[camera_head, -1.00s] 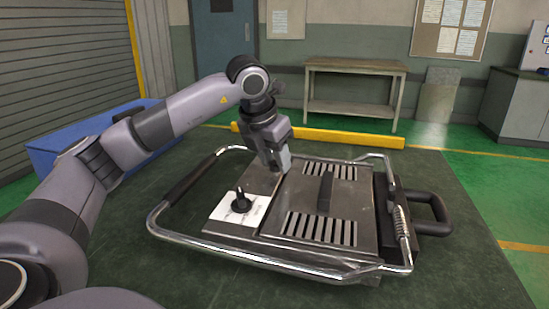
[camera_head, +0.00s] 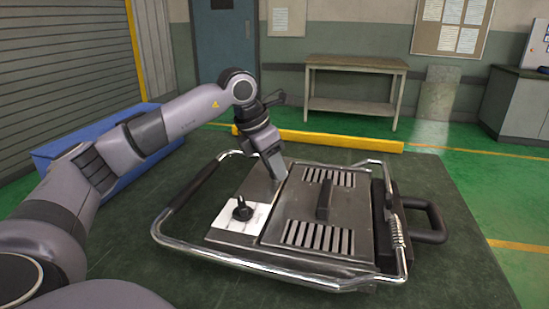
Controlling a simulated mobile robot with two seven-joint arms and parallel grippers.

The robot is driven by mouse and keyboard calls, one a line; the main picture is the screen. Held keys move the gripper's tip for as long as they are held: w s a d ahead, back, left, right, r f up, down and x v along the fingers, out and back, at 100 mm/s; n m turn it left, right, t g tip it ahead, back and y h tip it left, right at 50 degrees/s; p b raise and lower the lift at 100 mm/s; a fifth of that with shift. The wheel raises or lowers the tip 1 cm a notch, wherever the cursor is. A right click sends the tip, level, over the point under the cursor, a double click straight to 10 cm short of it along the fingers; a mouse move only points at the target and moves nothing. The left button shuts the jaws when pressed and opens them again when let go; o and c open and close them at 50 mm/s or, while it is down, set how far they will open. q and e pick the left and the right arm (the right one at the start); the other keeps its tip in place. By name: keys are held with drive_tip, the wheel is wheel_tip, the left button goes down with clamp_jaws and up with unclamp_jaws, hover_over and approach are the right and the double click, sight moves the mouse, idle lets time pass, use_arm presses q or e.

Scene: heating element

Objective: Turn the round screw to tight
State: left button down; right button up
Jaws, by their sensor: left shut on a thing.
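A grey metal heating unit (camera_head: 285,252) with a chrome tube frame lies on the dark green table. My left gripper (camera_head: 277,178) points down at the far left part of the unit's top. It is shut on a small part there, which looks to be the round screw; the fingers hide it. A black knob (camera_head: 242,210) stands upright on a white marked plate (camera_head: 228,218), nearer and left of my gripper, apart from it. My right gripper is out of view.
The unit's top has slotted vents, a black bar handle (camera_head: 324,200) in the middle and a black side handle (camera_head: 430,220) at right. The table (camera_head: 455,270) is bare around the unit. A blue box (camera_head: 60,150) stands behind my left arm.

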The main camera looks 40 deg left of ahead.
use_arm(q)
drive_tip(key=m+p, duration=0.1)
drive_tip(key=m+h+p, duration=0.1)
drive_tip(key=m+p, duration=0.1)
drive_tip(key=shift+a+r+m+g, duration=0.1)
drive_tip(key=shift+r+m+g, duration=0.15)
drive_tip(key=shift+m+g, duration=0.15)
drive_tip(key=m+p, duration=0.1)
drive_tip(key=m, duration=0.1)
drive_tip(key=m+g+h+p, duration=0.1)
drive_tip(key=m+p, duration=0.1)
drive_tip(key=shift+w+h, duration=0.15)
drive_tip(key=shift+h, duration=0.15)
drive_tip(key=shift+m+g+p, duration=0.4)
drive_tip(key=shift+m+p, duration=0.25)
drive_tip(key=shift+m, duration=0.35)
drive_tip(key=shift+w+a+f+m+g+h+p, duration=0.15)
drive_tip(key=shift+m+g+p, duration=0.15)
drive_tip(key=shift+m, duration=0.45)
drive_tip(key=shift+s+d+f+m+g+h+p, duration=0.1)
drive_tip(key=shift+m+g+h+p, duration=0.2)
drive_tip(key=shift+m, duration=0.45)
drive_tip(key=shift+y, duration=0.25)
drive_tip(key=c, duration=0.8)
unclamp_jaws()
drive_tip(key=shift+v, duration=3.65)
